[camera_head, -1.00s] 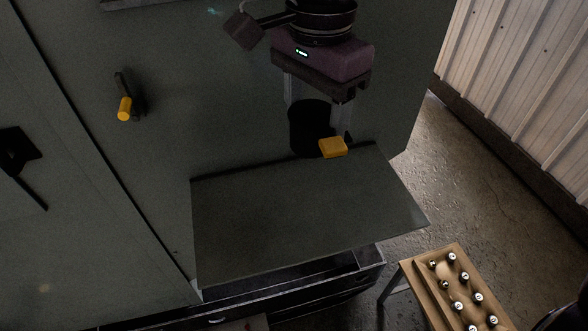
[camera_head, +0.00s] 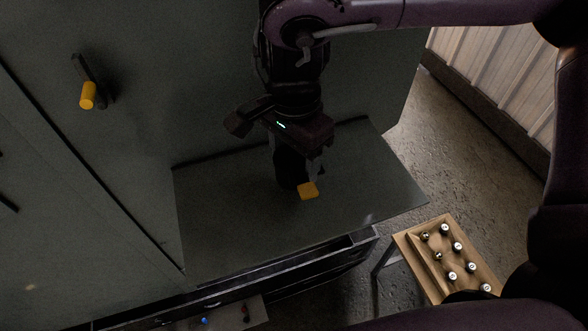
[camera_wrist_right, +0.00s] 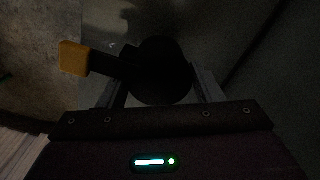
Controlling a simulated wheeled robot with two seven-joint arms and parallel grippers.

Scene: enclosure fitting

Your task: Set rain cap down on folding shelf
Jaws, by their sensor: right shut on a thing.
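The rain cap (camera_head: 290,168) is a dark round piece with a yellow-orange tab (camera_head: 307,191) at one side. My right gripper (camera_head: 297,165) is shut on it. The cap is over the middle of the folding shelf (camera_head: 225,215), a dark flat panel standing out from the grey cabinet; I cannot tell whether the cap touches it. In the right wrist view the cap (camera_wrist_right: 160,70) sits between the two fingers, its tab pointing left. The shadow hides its lower edge. My left gripper is not in view.
A yellow-tipped handle (camera_head: 87,95) sticks out of the cabinet face at left. Below the shelf is an open drawer (camera_head: 340,252). A wooden tray (camera_head: 408,244) with several small round pieces stands at lower right. The shelf's left and front parts are clear.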

